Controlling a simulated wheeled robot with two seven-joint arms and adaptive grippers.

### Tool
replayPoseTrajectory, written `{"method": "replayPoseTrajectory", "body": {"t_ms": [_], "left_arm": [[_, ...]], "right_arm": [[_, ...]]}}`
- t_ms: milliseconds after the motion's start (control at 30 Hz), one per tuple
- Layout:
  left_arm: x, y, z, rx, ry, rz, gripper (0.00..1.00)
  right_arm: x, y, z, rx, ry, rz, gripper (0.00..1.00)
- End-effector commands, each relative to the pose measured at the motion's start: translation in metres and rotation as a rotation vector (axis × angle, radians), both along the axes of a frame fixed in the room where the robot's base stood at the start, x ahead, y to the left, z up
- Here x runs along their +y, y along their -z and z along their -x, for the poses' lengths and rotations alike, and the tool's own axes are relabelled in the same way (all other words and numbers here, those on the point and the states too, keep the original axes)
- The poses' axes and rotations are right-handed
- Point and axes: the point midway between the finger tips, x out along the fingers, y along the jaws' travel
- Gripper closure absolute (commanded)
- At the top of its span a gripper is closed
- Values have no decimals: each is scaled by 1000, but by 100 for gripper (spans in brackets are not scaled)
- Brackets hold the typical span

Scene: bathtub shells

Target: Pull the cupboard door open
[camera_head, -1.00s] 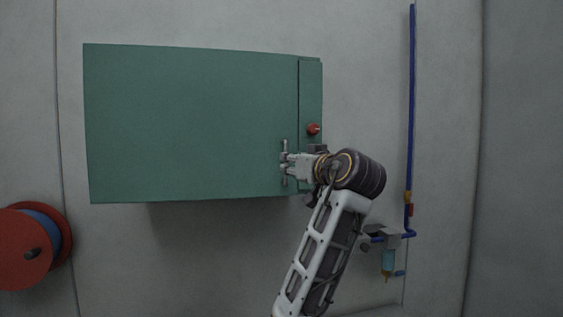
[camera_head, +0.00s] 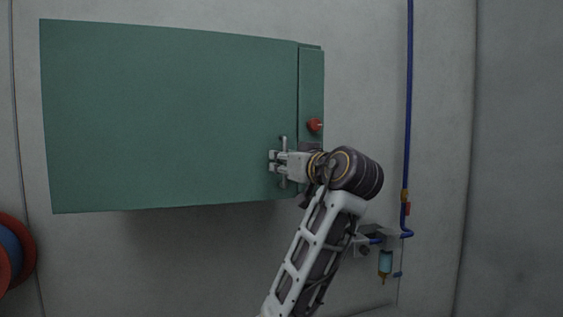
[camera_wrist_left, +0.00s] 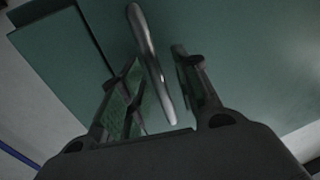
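The green cupboard (camera_head: 170,120) hangs on the wall; its wide door looks shut or nearly so, with a dark seam beside the narrow right strip (camera_head: 311,85). An upright metal handle (camera_head: 283,145) stands near the door's right edge. My left gripper (camera_head: 273,160) reaches in from the right, its fingertips past the handle bar. In the left wrist view, the handle bar (camera_wrist_left: 150,60) runs between the two fingers of my left gripper (camera_wrist_left: 155,75), with gaps visible on both sides. My right gripper is not in view.
A red knob (camera_head: 314,125) sits on the strip just above my left wrist. A blue pipe (camera_head: 408,100) and a small blue-cupped fitting (camera_head: 385,262) are on the wall at right. A red reel (camera_head: 25,255) is at lower left. The wall below the cupboard is clear.

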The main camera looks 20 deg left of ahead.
Motion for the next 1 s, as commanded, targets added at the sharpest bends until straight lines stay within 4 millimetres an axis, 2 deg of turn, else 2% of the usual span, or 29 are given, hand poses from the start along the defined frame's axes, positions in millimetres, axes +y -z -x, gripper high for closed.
{"method": "replayPoseTrajectory", "body": {"t_ms": [300,533,1000], "left_arm": [[0,0,0,-1,0,1,69],[0,0,0,0,0,0,99],[2,0,1,-1,0,1,100]], "right_arm": [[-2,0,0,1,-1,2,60],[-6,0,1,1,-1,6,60],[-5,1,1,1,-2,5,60]]}}
